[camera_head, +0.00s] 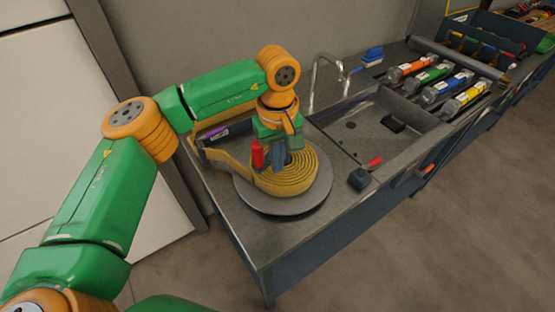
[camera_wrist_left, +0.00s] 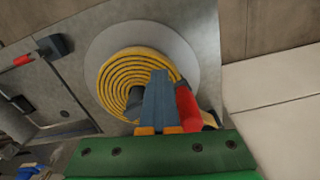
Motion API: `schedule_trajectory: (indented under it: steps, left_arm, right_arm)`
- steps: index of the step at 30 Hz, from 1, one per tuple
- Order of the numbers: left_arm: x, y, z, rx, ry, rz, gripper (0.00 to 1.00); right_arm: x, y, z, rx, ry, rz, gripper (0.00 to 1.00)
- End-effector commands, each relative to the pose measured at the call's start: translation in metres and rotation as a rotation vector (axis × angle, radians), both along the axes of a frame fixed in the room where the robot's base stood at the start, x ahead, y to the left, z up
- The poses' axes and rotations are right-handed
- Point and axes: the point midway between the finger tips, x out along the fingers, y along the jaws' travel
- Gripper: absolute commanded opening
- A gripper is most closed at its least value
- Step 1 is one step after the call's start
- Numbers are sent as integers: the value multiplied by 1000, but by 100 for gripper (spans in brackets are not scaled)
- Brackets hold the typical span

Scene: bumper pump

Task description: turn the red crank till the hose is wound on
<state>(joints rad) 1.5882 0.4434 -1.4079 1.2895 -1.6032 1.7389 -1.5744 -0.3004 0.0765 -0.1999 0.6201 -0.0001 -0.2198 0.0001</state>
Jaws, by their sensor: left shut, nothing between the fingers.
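A yellow hose (camera_head: 296,178) lies coiled in a flat spiral on a round grey disc (camera_head: 320,194) at the near end of the metal bench; a strip of it runs off to the left. The red crank (camera_head: 257,154) stands upright at the left of the coil and also shows in the left wrist view (camera_wrist_left: 187,107). My left gripper (camera_head: 281,160) points down over the coil just right of the crank. Its fingers (camera_wrist_left: 155,98) are together with nothing between them. Whether they touch the crank, I cannot tell. The right gripper is out of view.
A sink (camera_head: 365,136) with a faucet (camera_head: 314,80) lies right of the disc. A small black fitting with a red lever (camera_head: 359,179) sits at the bench's front edge. A wall is behind.

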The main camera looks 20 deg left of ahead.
Motion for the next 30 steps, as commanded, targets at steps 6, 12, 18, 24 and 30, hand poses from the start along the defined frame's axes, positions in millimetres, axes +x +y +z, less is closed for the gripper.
schedule_trajectory:
  steps: [6, 12, 18, 24, 30]
  left_arm:
    - [0, 0, 0, 0, 0, 0, 0]
    - [0, 0, 0, 0, 0, 0, 0]
    - [0, 0, 0, 0, 0, 0, 0]
    - [0, 0, 0, 0, 0, 0, 0]
    - [0, 0, 0, 0, 0, 0, 16]
  right_arm:
    - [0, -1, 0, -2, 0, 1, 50]
    - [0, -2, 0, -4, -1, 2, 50]
    - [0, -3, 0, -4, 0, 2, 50]
    - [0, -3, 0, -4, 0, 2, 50]
    - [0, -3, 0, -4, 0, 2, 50]
